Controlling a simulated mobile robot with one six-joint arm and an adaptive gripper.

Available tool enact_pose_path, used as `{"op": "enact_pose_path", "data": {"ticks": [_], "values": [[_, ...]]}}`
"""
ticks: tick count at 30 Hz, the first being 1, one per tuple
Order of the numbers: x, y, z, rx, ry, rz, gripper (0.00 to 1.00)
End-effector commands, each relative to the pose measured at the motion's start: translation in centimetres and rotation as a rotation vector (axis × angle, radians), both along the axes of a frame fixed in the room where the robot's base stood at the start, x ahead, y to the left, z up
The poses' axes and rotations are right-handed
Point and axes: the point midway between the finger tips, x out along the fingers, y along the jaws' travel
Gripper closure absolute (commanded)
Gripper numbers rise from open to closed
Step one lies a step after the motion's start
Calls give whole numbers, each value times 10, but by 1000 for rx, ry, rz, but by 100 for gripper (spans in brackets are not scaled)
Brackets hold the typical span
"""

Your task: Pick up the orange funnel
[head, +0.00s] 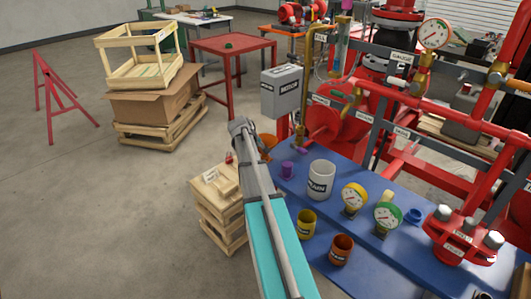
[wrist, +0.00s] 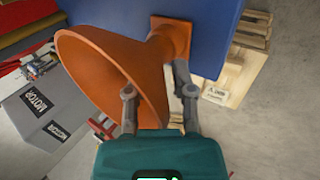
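The orange funnel (wrist: 105,70) fills much of the wrist view, its wide mouth facing left and its narrow end by a square orange piece at the edge of the blue bench. In the head view the funnel (head: 269,142) shows partly behind my arm, at the bench's far left corner. My gripper (wrist: 156,80) is open, its two fingers apart. One finger overlaps the funnel's mouth and the other is to the right of the cone, near the narrow end. I cannot tell whether either finger touches it. In the head view my gripper (head: 240,126) is beside the funnel.
The blue bench (head: 335,268) holds a purple cup (head: 288,170), a white drain mug (head: 320,180), gauges and cups. A grey motor box (head: 282,92) stands behind. Wooden crates (head: 222,218) are stacked below my arm.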

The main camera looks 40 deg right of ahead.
Motion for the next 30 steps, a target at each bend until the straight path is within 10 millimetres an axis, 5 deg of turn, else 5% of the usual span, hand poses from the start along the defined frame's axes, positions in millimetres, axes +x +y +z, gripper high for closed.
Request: {"op": "enact_pose_path", "data": {"ticks": [4, 20, 30], "values": [[0, 0, 0, 0, 0, 0, 100], [0, 1, 2, 2, 0, 0, 100], [0, 1, 22, 2, 1, 1, 100]]}}
